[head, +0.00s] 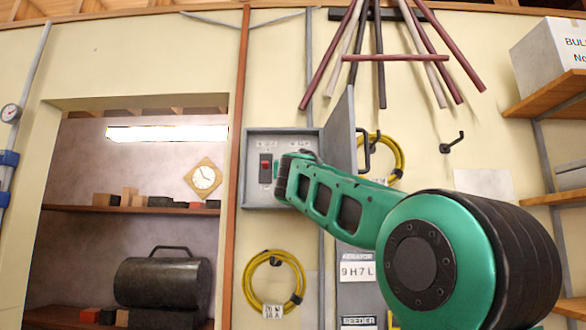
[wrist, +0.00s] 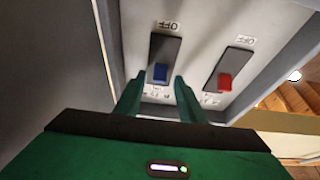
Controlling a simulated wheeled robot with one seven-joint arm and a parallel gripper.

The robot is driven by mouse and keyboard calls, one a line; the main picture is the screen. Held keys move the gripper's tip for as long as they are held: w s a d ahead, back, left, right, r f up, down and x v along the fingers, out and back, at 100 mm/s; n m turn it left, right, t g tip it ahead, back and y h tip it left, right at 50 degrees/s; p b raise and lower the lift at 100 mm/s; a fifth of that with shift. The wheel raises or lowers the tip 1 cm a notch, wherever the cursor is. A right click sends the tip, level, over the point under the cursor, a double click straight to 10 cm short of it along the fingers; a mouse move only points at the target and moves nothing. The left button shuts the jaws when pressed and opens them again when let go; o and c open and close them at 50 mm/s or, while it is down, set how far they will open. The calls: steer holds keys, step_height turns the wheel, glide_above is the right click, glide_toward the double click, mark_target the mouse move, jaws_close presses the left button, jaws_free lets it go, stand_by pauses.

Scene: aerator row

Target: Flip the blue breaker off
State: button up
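The blue breaker (wrist: 160,72) is a small blue toggle in a dark slot in the wrist view. It sits at the lower end of its slot, away from the OFF label above. My gripper (wrist: 158,82) is open, its two green fingers apart on either side of the blue toggle's lower end; I cannot tell whether they touch it. The grey breaker box (head: 253,190) shows in the head view, with my arm reaching into its right side. The blue breaker is hidden there.
A red breaker (wrist: 225,82) is right of the blue one, also at its slot's lower end; it shows in the head view (head: 265,166). The box's grey door (head: 341,130) stands open at the right. Yellow coiled hoses hang nearby (head: 250,285).

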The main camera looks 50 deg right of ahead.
jaws_close()
steer(key=shift+a, duration=0.1)
